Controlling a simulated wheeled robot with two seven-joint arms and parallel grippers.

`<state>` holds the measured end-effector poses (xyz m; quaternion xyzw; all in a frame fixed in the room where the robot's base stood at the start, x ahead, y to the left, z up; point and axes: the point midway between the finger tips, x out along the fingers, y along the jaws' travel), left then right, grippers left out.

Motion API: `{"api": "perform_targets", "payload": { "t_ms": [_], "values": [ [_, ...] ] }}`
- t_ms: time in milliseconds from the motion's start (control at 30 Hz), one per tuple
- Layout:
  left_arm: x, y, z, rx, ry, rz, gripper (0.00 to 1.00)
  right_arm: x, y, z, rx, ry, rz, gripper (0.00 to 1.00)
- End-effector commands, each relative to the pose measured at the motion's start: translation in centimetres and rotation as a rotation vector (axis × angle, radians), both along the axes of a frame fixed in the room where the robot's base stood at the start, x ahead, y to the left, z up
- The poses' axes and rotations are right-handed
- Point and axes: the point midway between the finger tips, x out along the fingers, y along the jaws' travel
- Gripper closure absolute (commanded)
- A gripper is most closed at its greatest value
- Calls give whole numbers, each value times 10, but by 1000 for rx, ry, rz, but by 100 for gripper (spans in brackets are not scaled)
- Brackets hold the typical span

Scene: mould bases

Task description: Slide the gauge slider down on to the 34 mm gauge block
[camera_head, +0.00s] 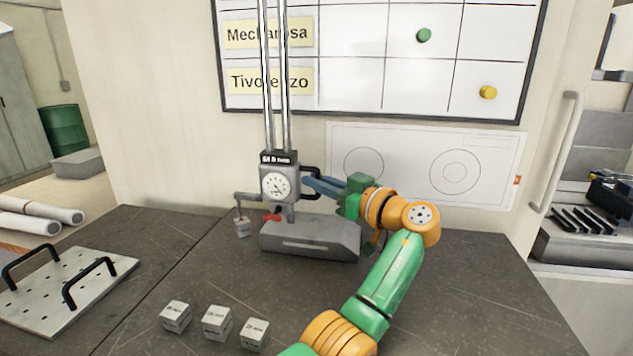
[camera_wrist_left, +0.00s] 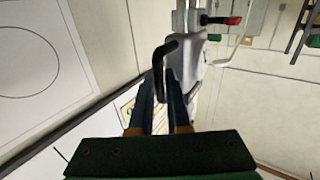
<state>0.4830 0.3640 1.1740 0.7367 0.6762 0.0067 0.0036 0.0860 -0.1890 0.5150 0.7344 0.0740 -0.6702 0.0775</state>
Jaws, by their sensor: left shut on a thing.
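The gauge slider (camera_head: 279,180) is a grey body with a round dial and a small dark display, on two upright steel columns. A black loop handle (camera_head: 312,172) sticks out on its right side. My left gripper (camera_head: 314,183) is shut on this handle; the handle also shows between the fingers in the left wrist view (camera_wrist_left: 160,62). I cannot tell whether the tip touches the block, nor read the block's marking. My right gripper is not in view.
The grey gauge base (camera_head: 310,241) stands on the dark bench, with a red lever (camera_head: 272,217) above it. Three marked blocks (camera_head: 175,316), (camera_head: 216,321), (camera_head: 254,333) stand at the front. A perforated plate (camera_head: 70,290) with two black handles lies at left.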

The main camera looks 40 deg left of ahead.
Motion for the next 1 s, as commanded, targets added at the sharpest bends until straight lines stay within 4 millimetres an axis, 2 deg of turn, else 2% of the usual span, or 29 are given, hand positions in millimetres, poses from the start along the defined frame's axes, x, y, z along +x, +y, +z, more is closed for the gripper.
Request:
{"api": "perform_targets", "payload": {
  "t_ms": [67,100,133,167,467,600,800,1000],
  "values": [
    [0,0,-3,-8,5,2,100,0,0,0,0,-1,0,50],
    [0,0,-3,-9,5,2,83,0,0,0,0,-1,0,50],
    [0,0,-3,-9,5,1,75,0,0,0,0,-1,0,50],
    [0,0,-3,-9,5,1,73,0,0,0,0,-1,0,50],
    [0,-4,-3,-6,4,0,73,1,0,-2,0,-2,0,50],
    [-2,-31,-7,-7,3,-4,73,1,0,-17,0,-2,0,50],
    [-5,-66,-4,-7,5,-1,73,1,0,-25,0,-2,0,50],
    [-6,-71,-2,-7,5,2,73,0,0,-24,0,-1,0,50]
  ]
}}
